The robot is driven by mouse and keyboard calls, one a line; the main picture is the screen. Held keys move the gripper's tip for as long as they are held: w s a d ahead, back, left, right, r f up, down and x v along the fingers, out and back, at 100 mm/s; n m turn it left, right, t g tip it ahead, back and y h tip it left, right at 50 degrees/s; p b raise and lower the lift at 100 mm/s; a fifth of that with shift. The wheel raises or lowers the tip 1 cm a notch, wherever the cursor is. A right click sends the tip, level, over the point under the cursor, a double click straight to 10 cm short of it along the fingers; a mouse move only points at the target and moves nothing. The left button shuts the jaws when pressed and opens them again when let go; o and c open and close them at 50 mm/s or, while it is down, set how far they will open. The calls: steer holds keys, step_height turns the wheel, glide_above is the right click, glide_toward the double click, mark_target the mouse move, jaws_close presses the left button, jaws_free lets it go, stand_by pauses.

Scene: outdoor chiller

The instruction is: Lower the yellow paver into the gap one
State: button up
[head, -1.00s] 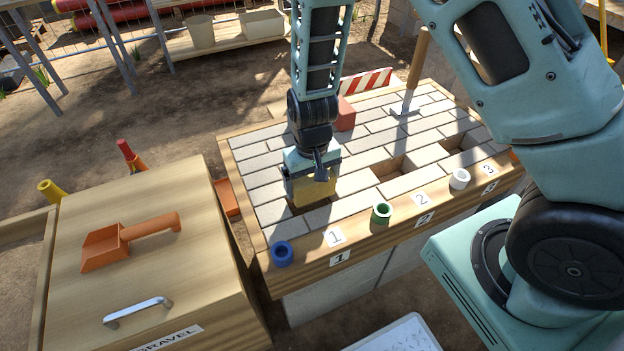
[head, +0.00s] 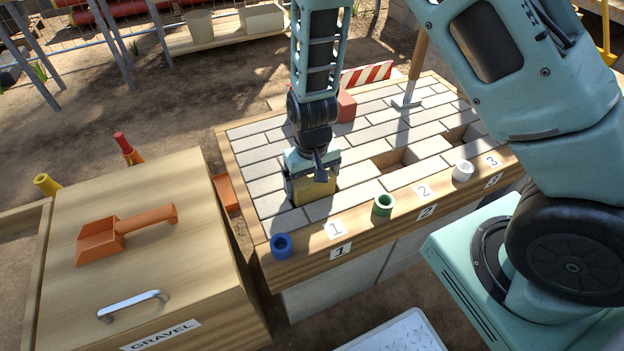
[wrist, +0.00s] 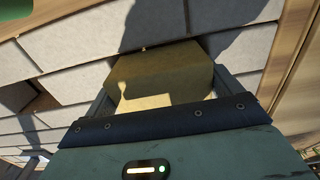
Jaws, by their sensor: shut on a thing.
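My gripper (head: 313,188) points down and is shut on the yellow paver (head: 316,192) behind the label 1 on the paved table (head: 264,252). The paver also shows between the fingers in the wrist view (wrist: 165,75). Its lower part is at the level of the grey pavers around it, at gap one. Gap one itself is hidden under the paver and gripper, so I cannot tell how deep the paver sits or whether it touches the bottom.
Open gaps two (head: 394,160) and three (head: 458,134) lie to the right. A red block (head: 346,106) and a long-handled tool (head: 412,85) stand behind. A gravel box (head: 190,265) with an orange scoop is left.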

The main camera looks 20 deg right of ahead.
steer(key=shift+r+p, duration=0.2)
steer(key=shift+p, duration=0.1)
steer(key=o, duration=1.6)
steer(key=shift+c, duration=0.2)
step_height(320, 180, up, 8)
steer(key=p, duration=0.7)
